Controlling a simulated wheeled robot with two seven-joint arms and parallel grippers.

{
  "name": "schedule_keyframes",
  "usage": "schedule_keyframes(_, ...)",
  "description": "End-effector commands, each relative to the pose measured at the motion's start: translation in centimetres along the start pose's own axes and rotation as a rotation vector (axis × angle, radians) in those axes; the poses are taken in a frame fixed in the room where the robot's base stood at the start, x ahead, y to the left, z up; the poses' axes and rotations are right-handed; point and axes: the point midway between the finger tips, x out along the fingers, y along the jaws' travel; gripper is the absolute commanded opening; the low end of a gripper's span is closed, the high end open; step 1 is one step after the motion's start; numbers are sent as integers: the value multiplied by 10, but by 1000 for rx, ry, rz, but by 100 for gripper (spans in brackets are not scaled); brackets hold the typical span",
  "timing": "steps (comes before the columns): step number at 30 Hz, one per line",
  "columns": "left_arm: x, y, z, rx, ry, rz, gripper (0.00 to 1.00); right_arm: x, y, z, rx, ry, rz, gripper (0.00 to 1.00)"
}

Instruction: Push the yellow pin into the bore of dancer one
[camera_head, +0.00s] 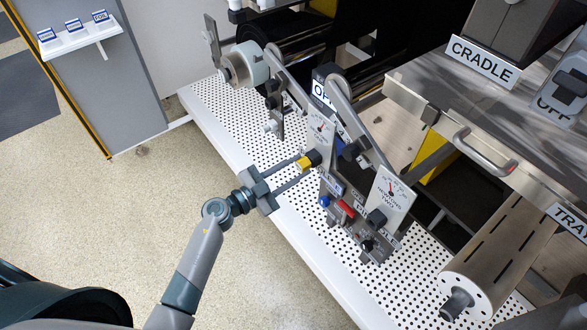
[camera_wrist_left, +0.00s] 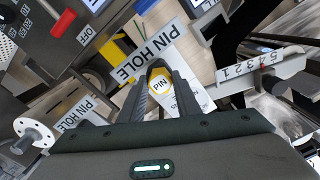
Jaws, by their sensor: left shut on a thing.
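My left gripper (camera_head: 301,167) reaches in from the left and is shut on the yellow pin (camera_head: 304,162). The pin is beside a black knob-like part (camera_head: 314,157) below the first dial; I cannot tell whether it touches it or enters a bore. A PIN HOLE label (camera_wrist_left: 146,51) lies just beyond the fingertips. The bore itself is hidden. My right gripper is not in view.
The perforated white deck (camera_head: 222,119) lies below. A tray with a metal handle (camera_head: 484,154) is at the right. The floor at left is free.

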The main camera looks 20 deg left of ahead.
Motion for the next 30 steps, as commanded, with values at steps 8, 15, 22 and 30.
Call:
schedule_keyframes(8,2,0,0,0,0,0,52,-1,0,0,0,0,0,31)
schedule_keyframes(15,1,0,0,0,-1,1,52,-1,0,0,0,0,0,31)
schedule_keyframes(22,-10,1,2,1,-3,1,52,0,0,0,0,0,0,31)
schedule_keyframes(30,-51,1,2,1,-4,2,52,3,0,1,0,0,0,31)
